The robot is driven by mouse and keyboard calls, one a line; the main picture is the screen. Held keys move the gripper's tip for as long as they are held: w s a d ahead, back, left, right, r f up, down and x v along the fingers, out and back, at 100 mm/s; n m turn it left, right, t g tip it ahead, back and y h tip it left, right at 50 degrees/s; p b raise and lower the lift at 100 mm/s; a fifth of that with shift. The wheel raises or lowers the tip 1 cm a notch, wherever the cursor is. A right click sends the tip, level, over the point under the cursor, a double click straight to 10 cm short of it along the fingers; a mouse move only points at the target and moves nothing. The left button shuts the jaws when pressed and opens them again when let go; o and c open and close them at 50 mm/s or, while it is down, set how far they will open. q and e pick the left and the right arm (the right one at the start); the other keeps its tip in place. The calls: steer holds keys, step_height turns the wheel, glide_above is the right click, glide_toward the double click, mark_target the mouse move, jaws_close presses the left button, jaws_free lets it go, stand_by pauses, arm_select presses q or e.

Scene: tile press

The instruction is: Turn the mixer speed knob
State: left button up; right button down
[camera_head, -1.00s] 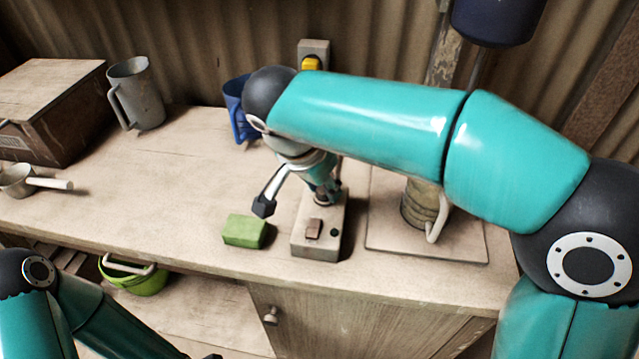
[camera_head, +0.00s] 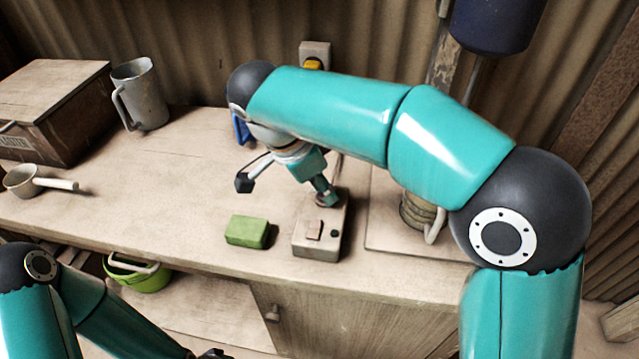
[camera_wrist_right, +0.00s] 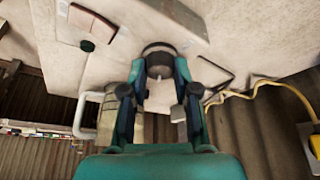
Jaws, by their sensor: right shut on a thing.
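The control box (camera_head: 316,245) stands near the bench's front edge, with a reddish-brown switch (camera_head: 313,229) and a small dark round spot on its top. The dark round speed knob (camera_wrist_right: 159,62) is at the box's other end in the right wrist view. My right gripper (camera_head: 327,202) reaches down to it from behind, tilted. Its two fingers (camera_wrist_right: 160,78) lie on both sides of the knob and are shut on it. In the head view the fingers mostly hide the knob, and its turn angle cannot be read.
A green block (camera_head: 246,231) lies just left of the box. A board (camera_head: 385,236) with a handled can (camera_head: 418,212) is to the right. A grey jug (camera_head: 140,95), a saucepan (camera_head: 22,181) and a wooden crate (camera_head: 40,140) stand left. The bench's middle left is clear.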

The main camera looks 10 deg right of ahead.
steer(key=shift+w+a, duration=0.15)
steer(key=c, duration=0.9)
jaws_free()
steer(key=shift+r, duration=0.15)
steer(key=shift+v, duration=5.8)
